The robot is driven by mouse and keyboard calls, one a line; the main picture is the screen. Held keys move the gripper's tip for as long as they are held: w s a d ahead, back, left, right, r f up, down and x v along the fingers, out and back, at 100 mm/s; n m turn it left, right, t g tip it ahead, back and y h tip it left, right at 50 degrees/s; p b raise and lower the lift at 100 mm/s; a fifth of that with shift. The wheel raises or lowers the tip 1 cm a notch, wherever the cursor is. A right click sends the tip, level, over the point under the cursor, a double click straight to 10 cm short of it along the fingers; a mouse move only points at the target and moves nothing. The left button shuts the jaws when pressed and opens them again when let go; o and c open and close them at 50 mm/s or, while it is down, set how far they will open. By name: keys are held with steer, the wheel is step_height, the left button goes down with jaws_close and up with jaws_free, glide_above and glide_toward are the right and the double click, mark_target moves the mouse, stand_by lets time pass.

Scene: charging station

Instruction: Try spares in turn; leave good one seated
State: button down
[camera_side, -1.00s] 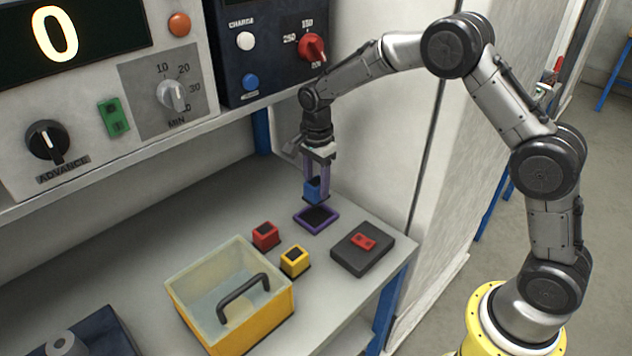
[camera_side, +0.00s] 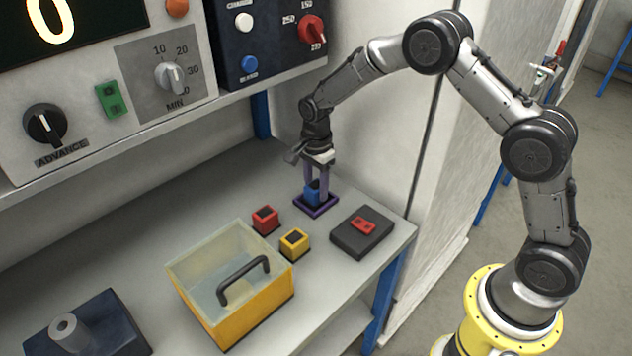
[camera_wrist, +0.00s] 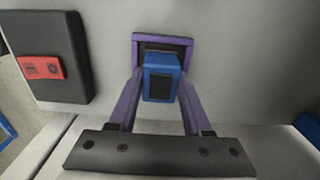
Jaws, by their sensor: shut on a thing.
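My gripper (camera_side: 317,190) points down and is shut on a blue block (camera_side: 311,195) with a dark top. The block is at the purple square frame (camera_side: 318,211) on the bench, low over or in its dark middle; I cannot tell whether it touches the bottom. In the wrist view the blue block (camera_wrist: 161,65) sits between the two purple fingers, in front of the purple frame (camera_wrist: 163,38). A red block (camera_side: 265,220) and a yellow block (camera_side: 294,243), both dark-topped, stand on the bench to the left and nearer.
A dark slab (camera_side: 350,240) with a red piece (camera_side: 363,226) lies right of the frame. A navy block with a grey cylinder (camera_side: 66,330) is at lower left. Control panels (camera_side: 265,60) overhang the back.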

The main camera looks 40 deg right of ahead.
steer(key=shift+f, duration=0.1)
steer(key=shift+c, duration=1.3)
jaws_free()
step_height(320, 180, up, 14)
step_height(320, 180, up, 11)
steer(key=t, duration=0.2)
glide_above(316, 185)
steer(key=s, duration=0.4)
steer(key=s+d+r+n+t, duration=0.1)
steer(key=s+r+n+t, duration=0.15)
steer(key=s+r, duration=0.5)
steer(key=s+f+n, duration=0.4)
steer(key=s+n, duration=0.3)
steer(key=s, duration=0.3)
steer(key=s+f+n+t, duration=0.1)
steer(key=s+f+n, duration=0.4)
steer(key=s+n, duration=0.3)
steer(key=s, duration=0.2)
steer(key=shift+s+d, duration=0.25)
steer(key=shift+s, duration=0.05)
